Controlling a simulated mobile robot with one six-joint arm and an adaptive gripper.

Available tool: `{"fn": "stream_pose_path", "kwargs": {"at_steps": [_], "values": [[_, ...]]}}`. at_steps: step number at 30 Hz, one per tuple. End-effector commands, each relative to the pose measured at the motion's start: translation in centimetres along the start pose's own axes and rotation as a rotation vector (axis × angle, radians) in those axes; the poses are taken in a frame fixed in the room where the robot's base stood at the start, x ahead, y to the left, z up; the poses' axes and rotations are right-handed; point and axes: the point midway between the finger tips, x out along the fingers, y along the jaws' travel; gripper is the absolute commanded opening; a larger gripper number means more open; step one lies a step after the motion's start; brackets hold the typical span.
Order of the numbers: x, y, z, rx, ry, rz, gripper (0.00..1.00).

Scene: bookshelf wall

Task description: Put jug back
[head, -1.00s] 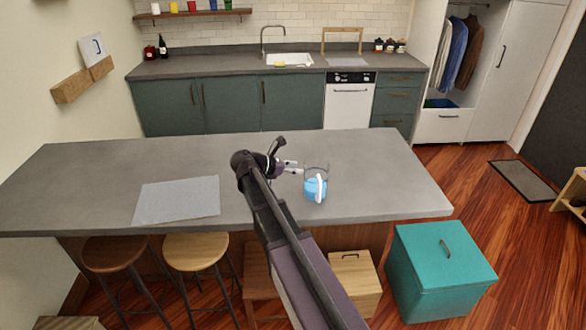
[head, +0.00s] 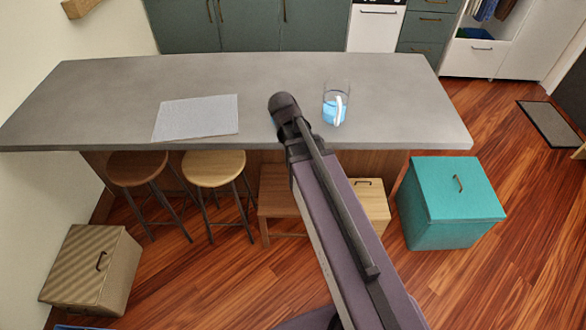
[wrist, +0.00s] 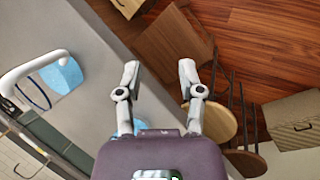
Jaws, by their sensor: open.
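The jug (head: 335,108) is a clear vessel with blue contents and a white handle. It stands upright on the grey counter (head: 270,80), right of the middle, near the front edge. In the wrist view the jug (wrist: 62,76) is at the upper left, with its handle toward the left edge. My gripper (wrist: 158,70) is open and empty, apart from the jug, with the counter's edge and the floor beyond its fingers. In the head view the fingers are hidden behind my arm, left of the jug.
A pale grey mat (head: 196,117) lies on the counter's left part. Below the front edge are two stools (head: 214,166), a wooden box (head: 372,203) and a teal chest (head: 452,205). A ribbed box (head: 92,268) stands at lower left. The counter's right end is clear.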

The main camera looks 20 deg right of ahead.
Motion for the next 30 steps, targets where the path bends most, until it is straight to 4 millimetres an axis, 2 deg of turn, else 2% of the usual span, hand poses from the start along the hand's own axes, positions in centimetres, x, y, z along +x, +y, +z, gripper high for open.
{"fn": "stream_pose_path", "kwargs": {"at_steps": [1,6,12,17,30], "values": [[0.0,-1.6,1.0,0.077,0.024,-0.051,0.49],[-0.3,-5.6,2.1,0.326,0.076,-0.223,0.49],[-0.9,-8.3,2.7,0.502,0.089,-0.352,0.49],[-1.1,-8.8,2.7,0.544,0.089,-0.384,0.49],[-1.1,-8.8,2.6,0.542,0.089,-0.383,0.49]]}}
